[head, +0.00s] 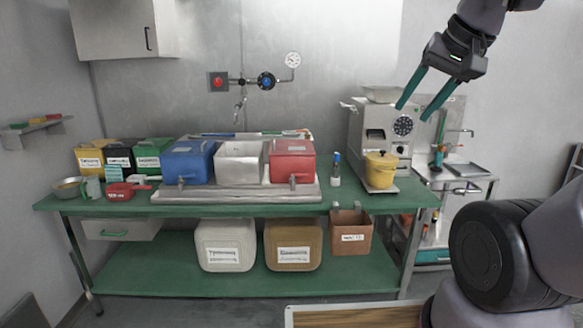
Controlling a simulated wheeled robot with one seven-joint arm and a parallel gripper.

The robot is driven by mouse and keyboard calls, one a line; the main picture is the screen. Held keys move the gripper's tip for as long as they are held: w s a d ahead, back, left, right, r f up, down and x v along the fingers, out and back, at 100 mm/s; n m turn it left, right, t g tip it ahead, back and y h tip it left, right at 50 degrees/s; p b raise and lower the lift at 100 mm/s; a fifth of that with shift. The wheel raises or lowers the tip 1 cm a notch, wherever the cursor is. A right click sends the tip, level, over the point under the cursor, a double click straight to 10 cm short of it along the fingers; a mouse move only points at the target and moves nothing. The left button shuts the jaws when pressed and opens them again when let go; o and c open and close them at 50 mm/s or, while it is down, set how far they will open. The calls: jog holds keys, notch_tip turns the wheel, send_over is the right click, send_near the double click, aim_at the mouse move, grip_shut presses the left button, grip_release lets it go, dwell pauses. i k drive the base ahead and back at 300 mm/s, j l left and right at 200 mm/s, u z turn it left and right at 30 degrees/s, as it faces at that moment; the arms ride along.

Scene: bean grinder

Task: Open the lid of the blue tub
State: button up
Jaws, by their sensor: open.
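The blue tub (188,162) stands on the metal tray at the left of a row of three tubs on the green table. Its lid (190,147) looks closed, lying flat on top. My gripper (418,98) is open and empty, up at the upper right in front of the grinder machine, with its two green fingers spread apart and pointing down-left. It is well to the right of the blue tub and higher in the picture, not touching it.
A white tub (241,162) and a red tub (292,163) stand beside the blue one. Left are labelled containers (153,155) and a red pot (120,192). The grinder (372,130), with a yellow pot (380,171), stands right. The table's front strip (250,209) is mostly clear.

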aim_at(193, 148)
jog(key=i+j, duration=0.3)
jog(key=j, duration=0.2)
jog(key=i+j, duration=0.65)
jog(key=j, duration=0.3)
jog(key=i+j, duration=0.3)
jog(key=j, duration=0.2)
jog(key=i+j, duration=0.3)
jog(key=j, duration=0.2)
jog(key=i+j, duration=0.35)
jog(key=j, duration=0.1)
